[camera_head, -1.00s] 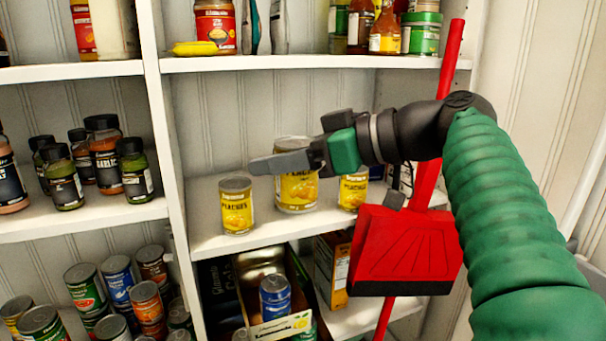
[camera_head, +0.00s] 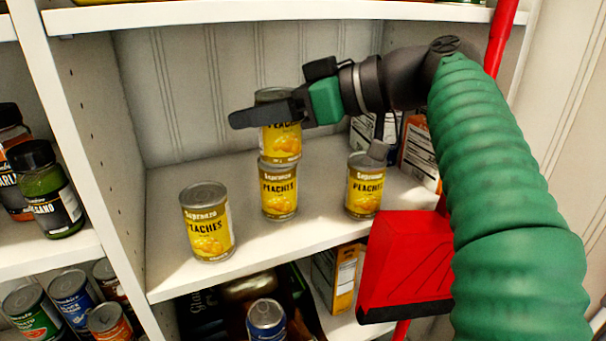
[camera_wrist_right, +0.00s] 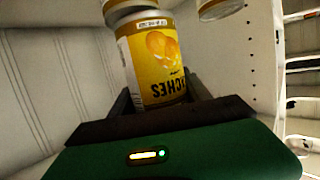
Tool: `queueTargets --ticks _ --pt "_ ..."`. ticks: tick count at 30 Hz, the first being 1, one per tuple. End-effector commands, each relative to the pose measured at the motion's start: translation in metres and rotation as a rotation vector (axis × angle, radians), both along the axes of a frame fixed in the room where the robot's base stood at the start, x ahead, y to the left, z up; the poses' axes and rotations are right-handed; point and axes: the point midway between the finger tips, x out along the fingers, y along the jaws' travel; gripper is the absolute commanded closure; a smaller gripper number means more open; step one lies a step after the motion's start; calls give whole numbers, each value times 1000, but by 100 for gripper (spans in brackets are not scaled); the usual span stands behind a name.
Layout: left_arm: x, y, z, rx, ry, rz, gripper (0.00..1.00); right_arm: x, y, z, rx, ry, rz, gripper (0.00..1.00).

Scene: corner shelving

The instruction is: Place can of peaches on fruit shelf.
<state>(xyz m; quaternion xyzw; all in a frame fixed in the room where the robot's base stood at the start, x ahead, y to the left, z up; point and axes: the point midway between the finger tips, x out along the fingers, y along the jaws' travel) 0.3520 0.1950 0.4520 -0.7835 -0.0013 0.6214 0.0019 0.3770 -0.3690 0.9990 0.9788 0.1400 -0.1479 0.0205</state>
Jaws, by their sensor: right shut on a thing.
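My right gripper (camera_head: 262,112) reaches in from the right over the fruit shelf (camera_head: 330,225) and is shut on a yellow can of peaches (camera_head: 281,142). One dark finger crosses the upper part of this can in the head view. The held can is upright, directly above another peach can (camera_head: 279,190) standing on the shelf; they look touching or nearly so. In the right wrist view, the held can (camera_wrist_right: 155,65) shows upside down between the fingers, with the lower can (camera_wrist_right: 132,8) at the top edge. My left gripper is not in view.
More peach cans stand on the shelf, one at front left (camera_head: 207,225) and one at right (camera_head: 364,187). Boxes (camera_head: 417,150) stand at the back right. A red dustpan (camera_head: 408,262) hangs before the right side. The shelf above limits height.

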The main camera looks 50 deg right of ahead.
Motion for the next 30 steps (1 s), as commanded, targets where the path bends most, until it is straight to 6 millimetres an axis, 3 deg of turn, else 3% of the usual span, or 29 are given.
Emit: queueTargets --ticks 20,30 --pt "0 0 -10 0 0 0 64 1 -5 7 0 -22 -9 100" --pt "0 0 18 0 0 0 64 49 -32 11 2 -21 -7 100"
